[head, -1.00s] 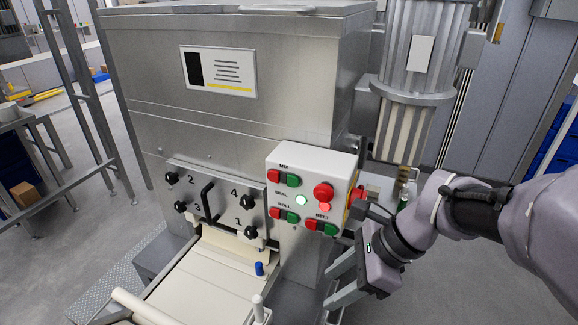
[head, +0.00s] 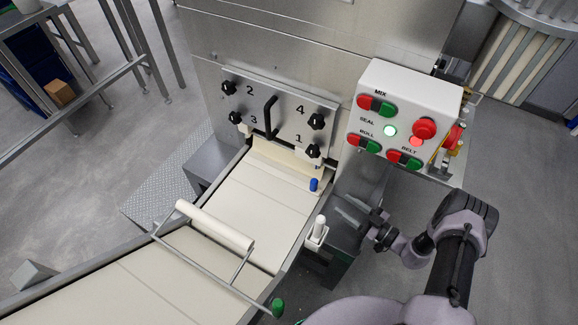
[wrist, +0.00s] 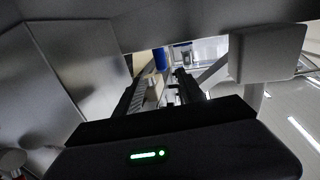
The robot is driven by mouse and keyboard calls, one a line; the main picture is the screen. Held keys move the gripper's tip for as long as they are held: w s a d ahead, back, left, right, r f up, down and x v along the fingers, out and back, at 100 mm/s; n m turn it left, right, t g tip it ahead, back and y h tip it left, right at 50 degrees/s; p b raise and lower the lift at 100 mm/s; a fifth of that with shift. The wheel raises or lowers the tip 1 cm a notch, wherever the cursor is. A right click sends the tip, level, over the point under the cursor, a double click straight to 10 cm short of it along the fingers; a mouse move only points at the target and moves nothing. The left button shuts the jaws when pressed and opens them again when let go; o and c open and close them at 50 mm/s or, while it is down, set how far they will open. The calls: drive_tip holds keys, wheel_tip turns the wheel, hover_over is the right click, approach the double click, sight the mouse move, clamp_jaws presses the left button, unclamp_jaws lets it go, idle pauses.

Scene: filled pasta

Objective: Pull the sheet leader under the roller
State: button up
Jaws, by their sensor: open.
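The roller (head: 215,226) is a cream cylinder on a metal frame across the belt (head: 232,206). A cream strip, apparently the sheet leader (head: 285,167), shows at the machine outlet below the numbered plate. It is close in colour to the belt, so its front edge is hard to tell. My gripper (head: 346,215) is low beside the belt's right rail, right of the outlet and apart from the roller. In the wrist view my gripper (wrist: 158,90) has its two dark fingers apart with nothing seen between them.
A blue-capped peg (head: 314,185) and a white peg (head: 319,229) stand along the right rail. The control box (head: 405,117) with red and green buttons overhangs near my arm. A green knob (head: 277,307) ends the roller frame. Open floor lies at the right.

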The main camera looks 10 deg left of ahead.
sight(307, 185)
drive_tip(key=b+x, duration=0.2)
drive_tip(key=x, duration=1.4)
drive_tip(key=shift+w+a+r+b, duration=0.1)
drive_tip(key=shift+w+a+b, duration=0.05)
drive_tip(key=shift+a+b, duration=0.15)
clamp_jaws()
idle(0.5)
